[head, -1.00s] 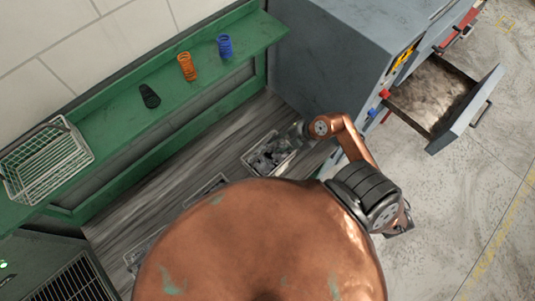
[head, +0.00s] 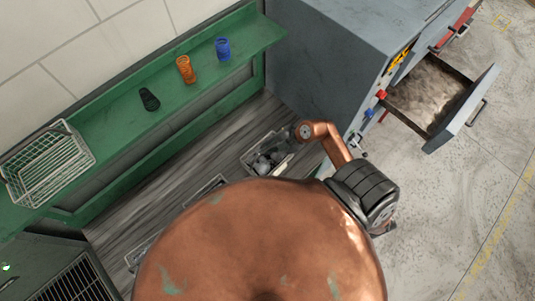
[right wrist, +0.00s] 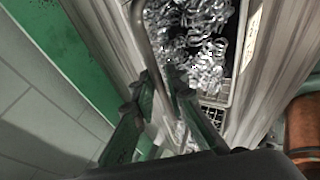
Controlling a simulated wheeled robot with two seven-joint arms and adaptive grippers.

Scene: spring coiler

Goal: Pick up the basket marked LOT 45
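A wire basket (head: 246,161) filled with grey shavings stands low on the dark wood surface in the head view. Its mark is not readable. My right gripper (right wrist: 161,84) is over it. In the right wrist view, its two green fingers are apart, with the basket's thin handle (right wrist: 146,42) running down between or just beside them. I cannot tell whether they touch it. The silvery curled shavings (right wrist: 190,40) show below. My left gripper is not in view.
A green shelf (head: 115,125) carries an empty wire basket (head: 48,165) and black (head: 149,99), orange (head: 186,69) and blue (head: 222,49) springs. A grey machine (head: 330,60) with an open drawer (head: 435,95) stands right of the basket.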

